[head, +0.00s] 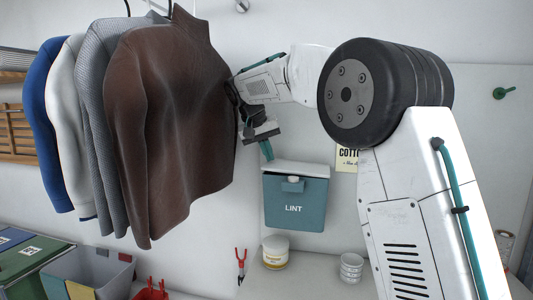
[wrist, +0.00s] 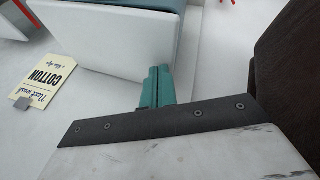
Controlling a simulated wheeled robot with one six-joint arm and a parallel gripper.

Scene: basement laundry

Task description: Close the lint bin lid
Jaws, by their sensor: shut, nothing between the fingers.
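The teal lint bin (head: 294,212), marked LINT, is on the back wall in the head view. A small pale tab sits at the front below the lid. My gripper (head: 267,150) is just above the lid's left back part, pointing down, its teal fingers together and empty. In the wrist view the fingers (wrist: 156,88) are beside the edge of the white lid (wrist: 105,40), with a bit of the teal bin (wrist: 160,10) beyond. I cannot tell whether they touch the lid.
A brown sweater (head: 175,120) hangs close to the left of my gripper, with other garments beyond it. A COTTON card (head: 346,159) is on the wall right of the bin. A tub (head: 275,252) and stacked cups (head: 351,267) stand on the counter below.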

